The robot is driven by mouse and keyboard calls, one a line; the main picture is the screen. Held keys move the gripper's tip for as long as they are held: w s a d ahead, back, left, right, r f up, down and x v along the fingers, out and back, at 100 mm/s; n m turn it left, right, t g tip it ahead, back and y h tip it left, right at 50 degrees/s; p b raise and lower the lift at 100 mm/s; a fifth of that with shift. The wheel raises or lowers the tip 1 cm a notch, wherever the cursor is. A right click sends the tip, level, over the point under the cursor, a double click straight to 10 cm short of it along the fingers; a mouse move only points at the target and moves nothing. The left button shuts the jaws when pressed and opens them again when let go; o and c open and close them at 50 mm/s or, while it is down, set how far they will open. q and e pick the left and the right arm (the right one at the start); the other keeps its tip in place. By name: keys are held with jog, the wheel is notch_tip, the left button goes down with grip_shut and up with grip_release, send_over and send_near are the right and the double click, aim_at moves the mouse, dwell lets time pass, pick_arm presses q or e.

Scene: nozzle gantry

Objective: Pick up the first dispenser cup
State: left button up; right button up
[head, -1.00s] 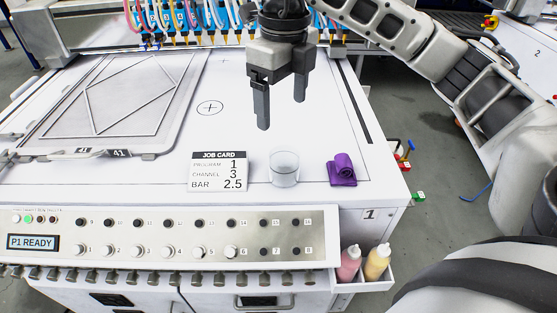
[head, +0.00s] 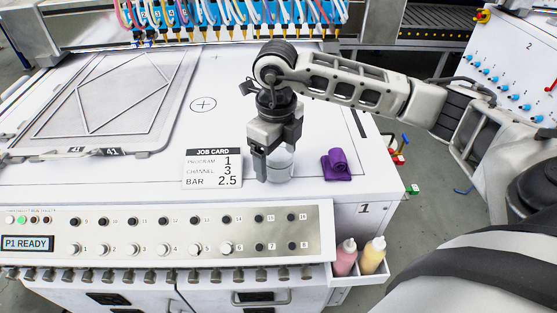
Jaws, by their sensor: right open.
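My right gripper (head: 275,167) is lowered over the cup and points down. Its jaws are open, with one finger in front of the cup's left side. The other finger is at the cup's right side and is hard to make out. The gripper hides the cup's upper left part. I cannot tell whether the fingers touch the cup. My left gripper is not in view.
A control panel (head: 180,236) runs along the front edge. Two bottles (head: 358,257) sit in a side holder. Nozzles and hoses (head: 230,20) line the back.

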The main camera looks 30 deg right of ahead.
jog(key=shift+f, duration=0.6)
jog(key=c, duration=1)
jog(key=shift+c, duration=0.2)
